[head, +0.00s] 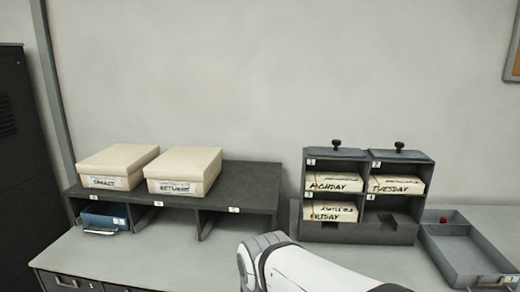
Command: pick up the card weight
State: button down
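Two flat blue-grey blocks with dark knobs, which look like card weights, rest on top of the dark pigeonhole rack (360,233). The left card weight (337,152) is above the column with label 1, and the right card weight (399,154) is above the column with label 2. I cannot tell which one the task means. My white arm shows at the bottom centre, in front of and below the rack, apart from both blocks. My gripper cannot be made out.
The rack holds card bundles marked MONDAY (334,183), TUESDAY (397,185) and another below. A grey tray (488,266) with a red item (443,219) stands right. Left, a dark shelf (250,190) carries two cream boxes (117,160), with a blue drawer (103,220) beneath.

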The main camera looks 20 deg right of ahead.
aim_at(336, 151)
jog(key=z, duration=1)
jog(key=k, duration=0.55)
jog(key=z, duration=0.35)
jog(key=i, duration=1.05)
jog(key=u, duration=0.4)
